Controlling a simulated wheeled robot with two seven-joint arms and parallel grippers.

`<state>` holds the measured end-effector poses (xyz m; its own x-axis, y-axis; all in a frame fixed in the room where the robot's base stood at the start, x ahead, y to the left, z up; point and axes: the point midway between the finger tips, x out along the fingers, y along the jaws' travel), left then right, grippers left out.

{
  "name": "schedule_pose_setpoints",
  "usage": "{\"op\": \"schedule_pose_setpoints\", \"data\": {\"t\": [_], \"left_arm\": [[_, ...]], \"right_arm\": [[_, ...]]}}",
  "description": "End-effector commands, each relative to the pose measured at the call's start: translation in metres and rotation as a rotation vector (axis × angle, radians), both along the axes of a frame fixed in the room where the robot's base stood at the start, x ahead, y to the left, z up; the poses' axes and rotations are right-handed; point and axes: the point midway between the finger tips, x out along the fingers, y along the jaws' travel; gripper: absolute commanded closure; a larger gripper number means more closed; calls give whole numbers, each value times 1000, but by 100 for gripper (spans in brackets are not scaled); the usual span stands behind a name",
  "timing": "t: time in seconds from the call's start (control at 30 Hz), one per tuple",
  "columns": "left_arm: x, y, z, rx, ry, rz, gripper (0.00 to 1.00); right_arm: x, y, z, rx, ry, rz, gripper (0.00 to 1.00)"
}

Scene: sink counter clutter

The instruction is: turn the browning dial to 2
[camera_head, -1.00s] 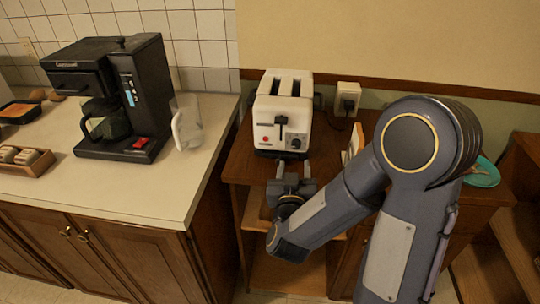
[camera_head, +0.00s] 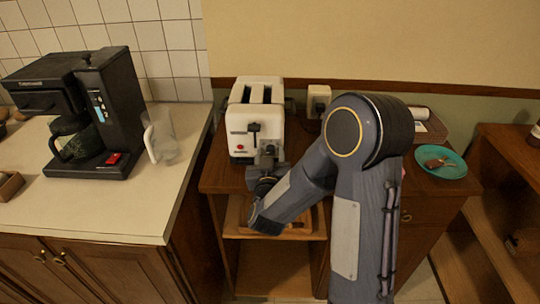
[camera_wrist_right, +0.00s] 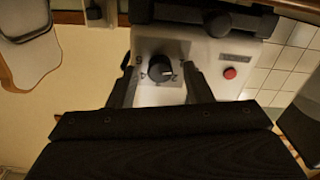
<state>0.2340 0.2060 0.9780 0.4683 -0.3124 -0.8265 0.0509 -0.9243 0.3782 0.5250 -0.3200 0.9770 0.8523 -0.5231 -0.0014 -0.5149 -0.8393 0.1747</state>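The white toaster (camera_head: 240,128) stands on the wooden cabinet, its front towards me. Its browning dial (camera_wrist_right: 161,68) is a black knob on a grey plate with numbers around it, seen in the right wrist view. A pale mark shows on the knob, but I cannot tell surely which number it points to. My right gripper (camera_head: 268,160) is at the toaster's lower right front and covers the dial in the head view. In the right wrist view its fingers (camera_wrist_right: 161,82) are apart, one on each side of the dial, with gaps visible. My left gripper is not in view.
A red button (camera_wrist_right: 230,73) and the dark lever (camera_head: 253,129) are near the dial. A coffee maker (camera_head: 118,112) and a clear jug (camera_head: 161,138) stand on the left counter. A teal plate (camera_head: 452,166) lies on the right.

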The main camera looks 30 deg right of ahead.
Motion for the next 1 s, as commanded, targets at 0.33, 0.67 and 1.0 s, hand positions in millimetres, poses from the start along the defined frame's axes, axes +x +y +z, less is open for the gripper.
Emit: {"op": "schedule_pose_setpoints", "data": {"t": [0.33,0.67,1.0], "left_arm": [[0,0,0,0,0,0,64],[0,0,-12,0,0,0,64],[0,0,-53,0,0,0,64]], "right_arm": [[0,0,0,-1,-1,0,99],[0,0,-2,45,-32,0,99],[0,-1,-5,250,-162,1,99]]}}
